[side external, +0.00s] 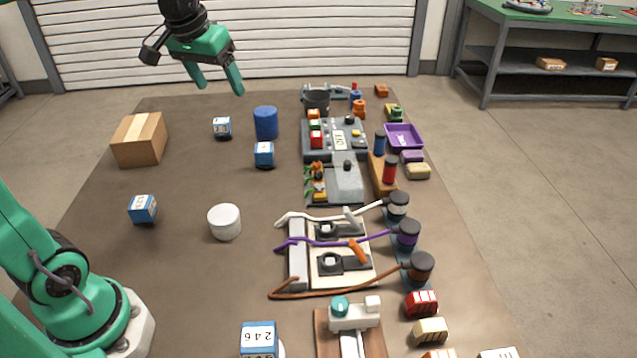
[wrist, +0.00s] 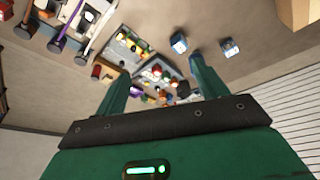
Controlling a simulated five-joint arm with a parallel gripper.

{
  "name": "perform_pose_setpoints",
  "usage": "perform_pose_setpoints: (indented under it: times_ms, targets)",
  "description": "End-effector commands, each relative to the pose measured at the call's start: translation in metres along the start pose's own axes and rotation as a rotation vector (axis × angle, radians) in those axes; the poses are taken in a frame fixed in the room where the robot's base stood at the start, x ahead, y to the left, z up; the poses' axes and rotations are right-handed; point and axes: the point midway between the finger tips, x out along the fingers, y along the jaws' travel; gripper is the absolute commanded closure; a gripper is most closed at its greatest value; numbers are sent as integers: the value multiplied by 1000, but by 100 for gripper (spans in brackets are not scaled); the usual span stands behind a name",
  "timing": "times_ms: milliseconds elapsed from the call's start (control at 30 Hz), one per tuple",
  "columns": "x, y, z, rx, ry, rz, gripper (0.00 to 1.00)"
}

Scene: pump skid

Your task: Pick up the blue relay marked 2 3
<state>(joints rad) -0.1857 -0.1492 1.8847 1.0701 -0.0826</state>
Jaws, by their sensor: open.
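My gripper (side external: 220,85) is open and empty, held high above the far left part of the table; its two fingers also show in the wrist view (wrist: 157,72). Several blue relays with white labelled tops stand on the table. One (side external: 222,127) is beside a blue cylinder, one (side external: 264,154) is just in front of that cylinder, and one (side external: 143,208) is at the left. Their marks are too small to read surely. The wrist view shows two blue relays (wrist: 179,43) (wrist: 229,47) beyond the fingers.
The blue cylinder (side external: 266,123), a cardboard box (side external: 139,139) and a white round container (side external: 224,222) stand among the relays. Panels (side external: 335,140), cabled connectors (side external: 397,207) and a purple tray (side external: 403,136) fill the right side. Bare table lies between the left-side items.

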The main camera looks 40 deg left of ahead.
Motion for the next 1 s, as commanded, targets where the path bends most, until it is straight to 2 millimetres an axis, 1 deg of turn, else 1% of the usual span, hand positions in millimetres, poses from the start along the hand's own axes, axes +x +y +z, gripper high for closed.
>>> perform_pose_setpoints:
  times_ms: [33, 200, 367, 500, 700, 867, 1000]
  targets:
    - [5, -4, -12, -17, -13, -6, 28]
    - [20, -19, -46, -73, -44, -21, 28]
    - [37, -36, -76, -124, -73, -34, 28]
    - [56, -52, -100, -171, -100, -45, 28]
    - [87, -79, -129, -235, -135, -61, 28]
    - [115, -103, -148, -289, -164, -72, 28]
    - [141, -126, -160, -335, -191, -82, 28]
